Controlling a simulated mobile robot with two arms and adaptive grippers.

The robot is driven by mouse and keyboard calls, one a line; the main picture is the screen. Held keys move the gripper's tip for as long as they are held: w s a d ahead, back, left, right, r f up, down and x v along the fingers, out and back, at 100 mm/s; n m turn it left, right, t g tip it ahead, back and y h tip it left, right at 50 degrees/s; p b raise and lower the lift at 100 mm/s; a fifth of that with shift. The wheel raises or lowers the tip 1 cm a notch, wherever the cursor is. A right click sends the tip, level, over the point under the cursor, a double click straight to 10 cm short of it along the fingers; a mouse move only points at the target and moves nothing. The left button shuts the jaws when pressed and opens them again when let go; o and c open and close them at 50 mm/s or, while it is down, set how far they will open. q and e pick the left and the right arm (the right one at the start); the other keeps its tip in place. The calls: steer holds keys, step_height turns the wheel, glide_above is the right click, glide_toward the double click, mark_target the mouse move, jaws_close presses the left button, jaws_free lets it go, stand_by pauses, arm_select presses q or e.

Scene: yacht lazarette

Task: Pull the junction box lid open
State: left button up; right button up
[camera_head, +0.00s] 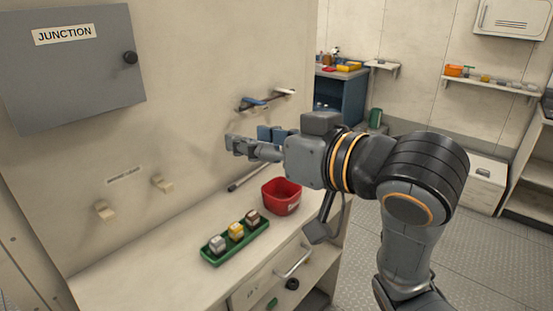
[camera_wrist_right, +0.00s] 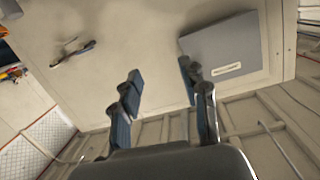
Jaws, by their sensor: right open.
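The junction box (camera_head: 72,75) is a grey box on the wall at the upper left of the head view. Its lid is shut, with a "JUNCTION" label (camera_head: 64,34) and a round black knob (camera_head: 130,57) near its right edge. The box also shows in the right wrist view (camera_wrist_right: 235,45), at the upper right. My right gripper (camera_head: 232,145) is open and empty, below and to the right of the knob and apart from it. Its fingers show in the right wrist view (camera_wrist_right: 160,85), spread apart with bare wall between them. My left gripper is in neither view.
The counter (camera_head: 130,270) holds a green tray (camera_head: 236,250) with small blocks and a red bin (camera_head: 282,196). A rack (camera_head: 265,100) with tools juts from the wall behind my right gripper. Wall between gripper and box is clear.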

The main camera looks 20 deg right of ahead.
steer(key=shift+w+d+f, duration=0.15)
steer(key=shift+d+f, duration=0.05)
steer(key=shift+f, duration=0.5)
steer(key=shift+w+d+f, duration=0.15)
steer(key=shift+f, duration=0.55)
steer(key=shift+f, duration=0.1)
